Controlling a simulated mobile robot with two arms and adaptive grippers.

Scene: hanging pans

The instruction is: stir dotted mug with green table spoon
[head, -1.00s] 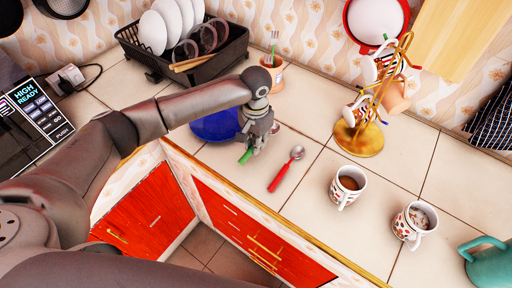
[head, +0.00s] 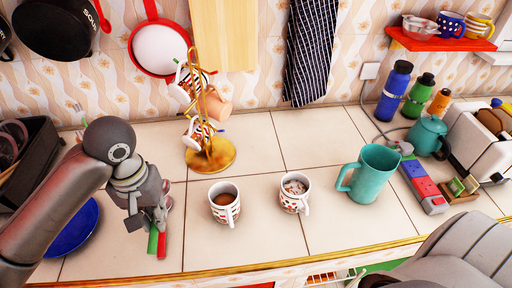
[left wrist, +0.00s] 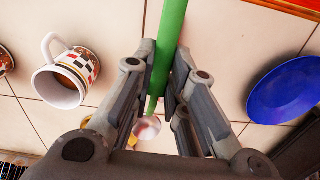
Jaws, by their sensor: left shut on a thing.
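My left gripper (head: 154,212) is shut on the green table spoon (head: 153,242), over the left part of the counter; its green handle also shows between the fingers in the left wrist view (left wrist: 168,45). A patterned mug (head: 225,208) with brown drink stands to the right of the gripper, apart from it. A second patterned mug (head: 294,196), with pale bits on its drink, stands further right. I cannot tell for sure which one is dotted. In the left wrist view a mug with coloured squares (left wrist: 62,84) is left of the fingers. My right gripper is out of view.
A red-handled spoon (head: 162,246) lies beside the green one. A blue plate (head: 72,232) is at the left. A gold mug stand (head: 212,158) stands behind the mugs. A teal pitcher (head: 371,176) is to their right. The counter in front of the mugs is clear.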

